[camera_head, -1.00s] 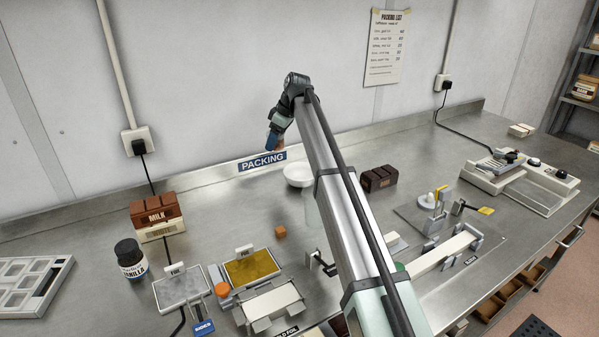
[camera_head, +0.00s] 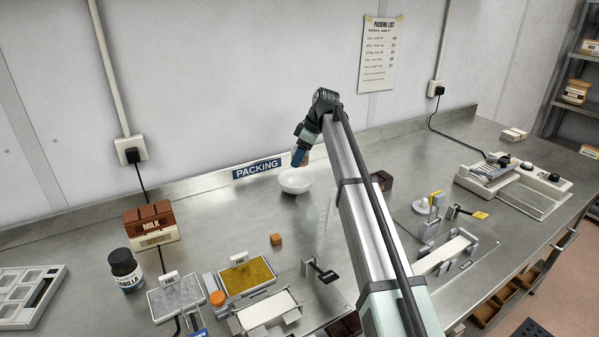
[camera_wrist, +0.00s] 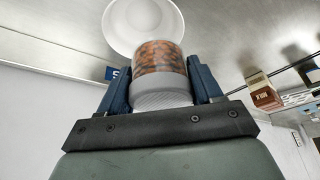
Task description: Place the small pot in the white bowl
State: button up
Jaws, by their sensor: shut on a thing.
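My gripper (camera_head: 300,158) is shut on the small pot, above and just behind the white bowl (camera_head: 295,181) in the head view. The pot is hard to make out in the head view. The bowl's visible inside looks empty.
A brown block (camera_head: 381,180) stands right of my arm, partly hidden. A small orange-brown cube (camera_head: 276,239) lies in front of the bowl.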

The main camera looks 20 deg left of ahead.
jog(key=shift+f, duration=2.9)
jog(key=shift+f, duration=0.6)
jog(key=o, duration=1.1)
jog(key=shift+o, duration=0.2)
jog(key=shift+r, duration=0.45)
jog(key=v, duration=1.2)
jog(key=shift+r, duration=0.15)
